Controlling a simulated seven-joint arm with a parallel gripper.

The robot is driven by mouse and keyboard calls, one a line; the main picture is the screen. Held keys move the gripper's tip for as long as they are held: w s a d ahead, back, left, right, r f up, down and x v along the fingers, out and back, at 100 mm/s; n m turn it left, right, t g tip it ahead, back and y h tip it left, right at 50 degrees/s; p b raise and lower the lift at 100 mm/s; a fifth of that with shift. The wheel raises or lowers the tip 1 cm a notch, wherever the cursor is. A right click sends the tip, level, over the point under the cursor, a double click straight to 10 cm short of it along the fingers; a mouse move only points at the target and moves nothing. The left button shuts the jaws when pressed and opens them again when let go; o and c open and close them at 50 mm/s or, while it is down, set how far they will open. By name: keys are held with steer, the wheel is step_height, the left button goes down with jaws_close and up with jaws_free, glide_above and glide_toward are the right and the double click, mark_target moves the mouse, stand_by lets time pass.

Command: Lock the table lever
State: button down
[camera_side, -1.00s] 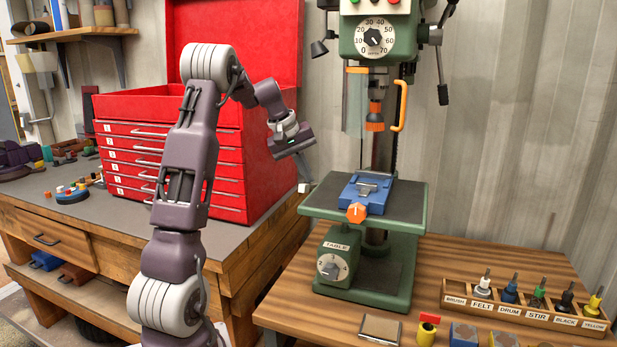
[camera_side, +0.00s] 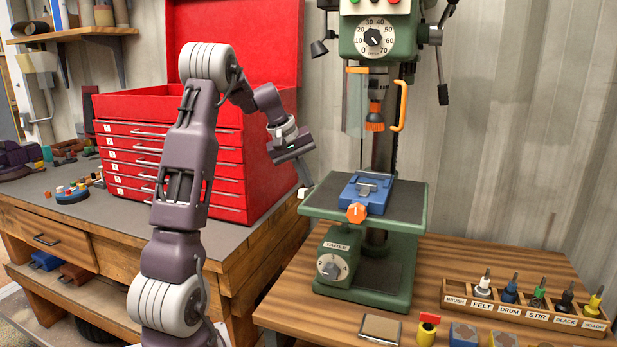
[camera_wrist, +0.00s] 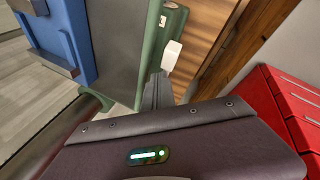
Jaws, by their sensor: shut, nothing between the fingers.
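The table lever shows as a white knob (camera_side: 302,193) at the left edge of the green drill-press table (camera_side: 322,205). The knob also shows in the wrist view (camera_wrist: 172,55), against the table's green side. Its arm is mostly hidden. My gripper (camera_side: 303,181) points down right at the knob, its fingers shut and empty. In the wrist view the dark grey fingertips (camera_wrist: 158,85) end beside the knob's lower left. They look very close or touching; I cannot tell which.
A blue vise (camera_side: 367,192) with an orange knob (camera_side: 356,212) sits on the table. The red tool chest (camera_side: 230,160) stands close behind my wrist. A dial (camera_side: 333,267) labelled TABLE is on the press base. A bottle rack (camera_side: 525,314) stands at right.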

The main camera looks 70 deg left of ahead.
mark_target(305, 190)
steer(key=shift+s+d+f, duration=0.25)
steer(key=shift+d+f, duration=0.1)
steer(key=shift+f, duration=0.4)
steer(key=shift+s+d+f, duration=0.2)
steer(key=shift+d+f, duration=0.1)
steer(key=shift+f, duration=0.4)
stand_by(1.0)
steer(key=shift+s+d+f, duration=0.15)
steer(key=shift+f, duration=0.45)
steer(key=shift+s+d+f, duration=0.15)
steer(key=shift+s+f, duration=0.05)
steer(key=shift+f, duration=0.35)
steer(key=shift+s+d+f, duration=0.15)
steer(key=shift+f, duration=0.45)
stand_by(1.2)
steer(key=shift+r, duration=0.1)
steer(key=shift+w+a+r, duration=0.15)
steer(key=shift+r, duration=0.3)
steer(key=shift+w+a+r, duration=0.15)
steer(key=shift+r, duration=0.25)
steer(key=shift+w+a+r, duration=0.45)
steer(key=shift+a+r, duration=0.1)
steer(key=shift+r, duration=1)
steer(key=shift+w+a+r, duration=0.5)
steer(key=shift+r, duration=1)
steer(key=shift+w+a+r, duration=0.45)
steer(key=shift+a+r, duration=0.1)
steer(key=shift+r, duration=1)
